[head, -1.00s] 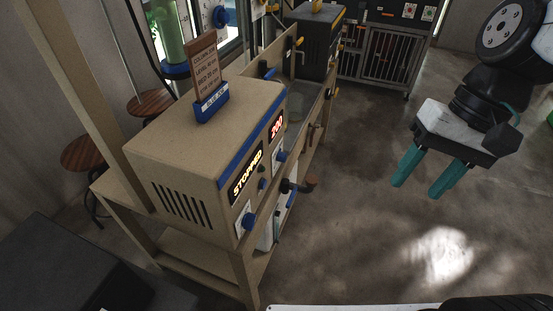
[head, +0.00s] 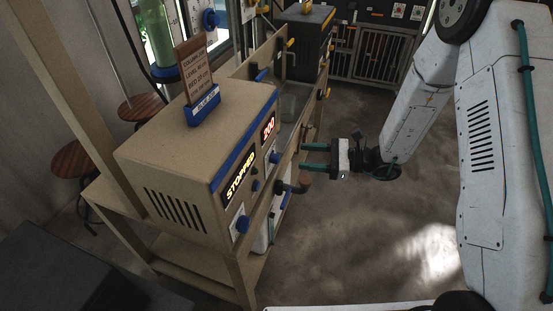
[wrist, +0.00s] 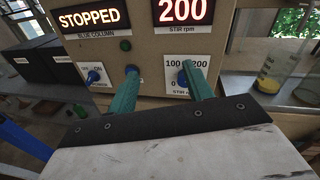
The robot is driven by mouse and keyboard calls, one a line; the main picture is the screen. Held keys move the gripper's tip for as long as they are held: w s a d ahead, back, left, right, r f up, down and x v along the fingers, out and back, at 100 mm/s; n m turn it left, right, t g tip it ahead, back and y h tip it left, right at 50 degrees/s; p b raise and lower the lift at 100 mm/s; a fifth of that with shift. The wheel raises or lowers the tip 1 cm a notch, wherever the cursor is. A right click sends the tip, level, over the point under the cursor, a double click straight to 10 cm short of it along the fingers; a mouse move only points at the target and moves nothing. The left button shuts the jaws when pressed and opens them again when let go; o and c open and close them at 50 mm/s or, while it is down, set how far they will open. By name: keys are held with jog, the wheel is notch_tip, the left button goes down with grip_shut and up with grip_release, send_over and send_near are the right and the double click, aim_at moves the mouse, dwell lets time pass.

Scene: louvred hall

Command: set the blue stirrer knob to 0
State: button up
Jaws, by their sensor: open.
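The blue stirrer knob (head: 275,158) is on the front of the beige control box (head: 190,140), below the red 200 display (head: 269,128). In the wrist view the knob (wrist: 182,79) sits on a white STIR rpm plate marked 0, 100 and 200. The right finger partly hides it, and its pointer is not readable. My gripper (head: 303,157) is open and empty, facing the panel, a little short of the knob. In the wrist view the fingers of my gripper (wrist: 159,72) straddle a spot left of the knob; the right fingertip overlaps it.
A second blue knob (head: 242,224) with an ON mark is below the yellow STOPPED display (head: 238,180). A dark pipe end (head: 300,186) juts out near my gripper. A sign (head: 194,75) stands on the box. Open floor lies right of the bench.

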aim_at(275, 159)
notch_tip(275, 159, down, 7)
jog(key=w+d+m+t, duration=0.1)
jog(key=w+m+t, duration=0.1)
jog(key=m+t, duration=0.15)
jog(key=x, duration=0.9)
jog(key=shift+w+a+f, duration=0.2)
jog(key=shift+w+a, duration=0.1)
grip_shut()
